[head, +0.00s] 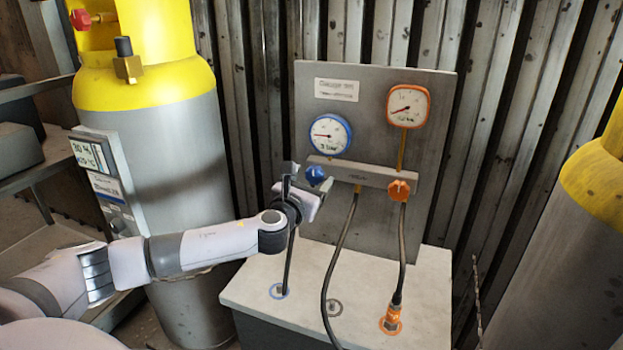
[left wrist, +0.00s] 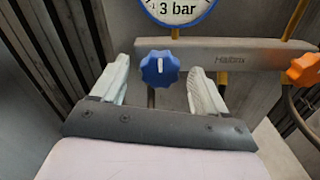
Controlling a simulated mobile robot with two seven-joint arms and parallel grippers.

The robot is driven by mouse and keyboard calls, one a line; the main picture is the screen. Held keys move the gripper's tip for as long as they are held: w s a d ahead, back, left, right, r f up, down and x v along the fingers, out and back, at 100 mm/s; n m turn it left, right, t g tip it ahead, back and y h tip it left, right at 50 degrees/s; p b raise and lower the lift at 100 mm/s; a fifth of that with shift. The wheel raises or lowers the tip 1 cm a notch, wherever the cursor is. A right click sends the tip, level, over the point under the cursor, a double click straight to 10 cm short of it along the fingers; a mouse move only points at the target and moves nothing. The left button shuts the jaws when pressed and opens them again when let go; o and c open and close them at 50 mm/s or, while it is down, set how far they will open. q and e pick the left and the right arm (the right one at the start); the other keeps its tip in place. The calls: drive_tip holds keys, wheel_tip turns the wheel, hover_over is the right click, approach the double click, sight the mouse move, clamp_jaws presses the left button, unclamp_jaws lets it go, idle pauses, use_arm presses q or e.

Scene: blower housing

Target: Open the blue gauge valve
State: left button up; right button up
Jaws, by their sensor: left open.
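The blue valve knob (head: 316,175) sits at the left end of a grey manifold bar (head: 360,174), below the blue-rimmed gauge (head: 330,135). In the left wrist view the blue knob (left wrist: 160,68) has a white mark pointing straight up. My left gripper (head: 306,180) is in front of the knob with its jaws open. In the left wrist view its two fingers (left wrist: 160,88) stand apart, one on each side of the knob, with gaps showing. My right gripper is not in view.
An orange knob (head: 399,190) and an orange-rimmed gauge (head: 408,106) are on the right of the panel (head: 437,140). Black hoses (head: 341,250) hang down to the pale box top (head: 258,270). A yellow-topped cylinder (head: 165,130) stands left, another (head: 565,260) right.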

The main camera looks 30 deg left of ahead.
use_arm(q)
drive_tip(key=shift+w, duration=0.2)
drive_tip(key=c, duration=1.1)
drive_tip(key=shift+o, duration=0.2)
